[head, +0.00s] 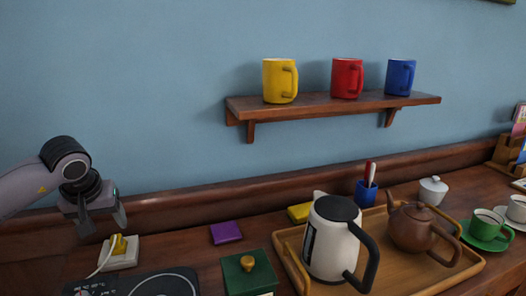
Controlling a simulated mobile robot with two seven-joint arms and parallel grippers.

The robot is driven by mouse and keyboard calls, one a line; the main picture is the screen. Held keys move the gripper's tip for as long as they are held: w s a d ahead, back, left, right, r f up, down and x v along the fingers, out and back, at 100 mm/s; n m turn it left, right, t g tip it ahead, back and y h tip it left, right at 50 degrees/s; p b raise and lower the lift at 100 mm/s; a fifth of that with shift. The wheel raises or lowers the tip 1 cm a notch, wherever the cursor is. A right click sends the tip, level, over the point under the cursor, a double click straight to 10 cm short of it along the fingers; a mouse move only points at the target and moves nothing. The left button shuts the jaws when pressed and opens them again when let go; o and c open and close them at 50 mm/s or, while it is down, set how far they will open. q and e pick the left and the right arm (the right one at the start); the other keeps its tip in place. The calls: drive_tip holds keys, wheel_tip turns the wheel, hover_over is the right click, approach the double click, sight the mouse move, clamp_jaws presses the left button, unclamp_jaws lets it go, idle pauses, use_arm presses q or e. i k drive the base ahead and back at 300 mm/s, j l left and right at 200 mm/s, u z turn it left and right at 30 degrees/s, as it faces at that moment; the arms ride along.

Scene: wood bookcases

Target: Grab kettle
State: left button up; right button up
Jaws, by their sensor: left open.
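The kettle (329,240) is white with a dark lid and a black handle on its right side. It stands upright on a wooden tray (462,262), left of a brown teapot (411,228). My left gripper (106,229) is at the far left, pointing down, open and empty. It is well to the left of the kettle and apart from it, near a yellow plug in a white socket (119,253). My right gripper is not in view.
A green box (240,276) with a gold knob and a purple block (226,232) lie between my left gripper and the kettle. A wall shelf (325,104) holds yellow, red and blue mugs above. A blue cup (365,194) stands behind the tray.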

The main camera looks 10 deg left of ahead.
sight(334, 232)
drive_tip(key=k, duration=1)
